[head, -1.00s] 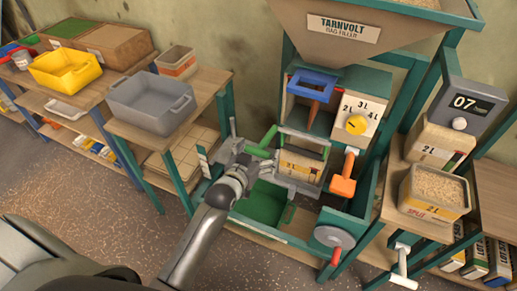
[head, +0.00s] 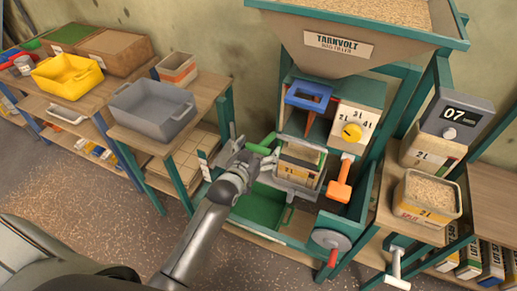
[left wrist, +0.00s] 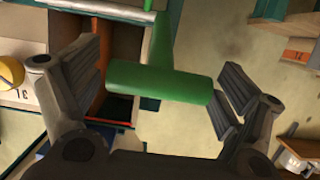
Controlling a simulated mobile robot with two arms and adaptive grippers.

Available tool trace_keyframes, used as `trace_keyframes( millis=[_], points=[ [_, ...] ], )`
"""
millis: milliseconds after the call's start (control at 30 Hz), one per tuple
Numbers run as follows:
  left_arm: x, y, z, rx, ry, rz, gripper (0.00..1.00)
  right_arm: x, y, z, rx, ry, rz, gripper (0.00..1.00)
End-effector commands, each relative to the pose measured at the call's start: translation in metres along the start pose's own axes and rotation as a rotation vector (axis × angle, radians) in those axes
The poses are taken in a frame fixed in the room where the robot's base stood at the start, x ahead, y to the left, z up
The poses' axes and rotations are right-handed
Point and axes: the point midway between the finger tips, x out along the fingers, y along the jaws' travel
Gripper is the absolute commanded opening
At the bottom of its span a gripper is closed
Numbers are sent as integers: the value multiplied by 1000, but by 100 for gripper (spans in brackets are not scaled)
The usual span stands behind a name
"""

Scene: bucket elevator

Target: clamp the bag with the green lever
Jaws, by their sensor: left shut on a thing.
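The green lever (head: 258,149) is on the left side of the bag filler's clamp frame, and its green grip (left wrist: 158,82) lies between the fingers in the left wrist view. My left gripper (head: 247,157) is shut on this grip; it also shows in the left wrist view (left wrist: 160,88). The bag (head: 298,168), with a pale label, stands upright below the filler spout, just right of the lever, with grey bars around it. Its lower part is partly hidden by the front bar. My right gripper is not in view.
An orange handle (head: 340,180) hangs right of the bag, below the yellow dial (head: 351,132). A green tray (head: 262,207) lies below. A grey bin (head: 151,108) stands on the left bench. Grain tub (head: 428,196) and scale display (head: 459,116) are at right.

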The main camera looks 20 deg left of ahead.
Motion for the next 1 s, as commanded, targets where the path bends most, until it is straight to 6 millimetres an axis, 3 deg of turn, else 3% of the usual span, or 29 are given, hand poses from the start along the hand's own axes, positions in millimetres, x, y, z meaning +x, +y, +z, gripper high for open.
trace_keyframes(
  millis=[67, 100, 133, 633, 1000],
  points=[
    [1, -1, -12, 1, 25, -2, 49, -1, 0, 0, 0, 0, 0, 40],
    [1, -1, -12, 1, 26, -2, 96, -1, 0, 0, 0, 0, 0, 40],
    [1, -1, -12, 1, 25, -2, 100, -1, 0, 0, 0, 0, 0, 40],
    [-9, 0, -4, 0, 9, -1, 100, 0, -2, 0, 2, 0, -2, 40],
    [-76, 0, -4, 0, 11, -1, 100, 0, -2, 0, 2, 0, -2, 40]
  ],
)
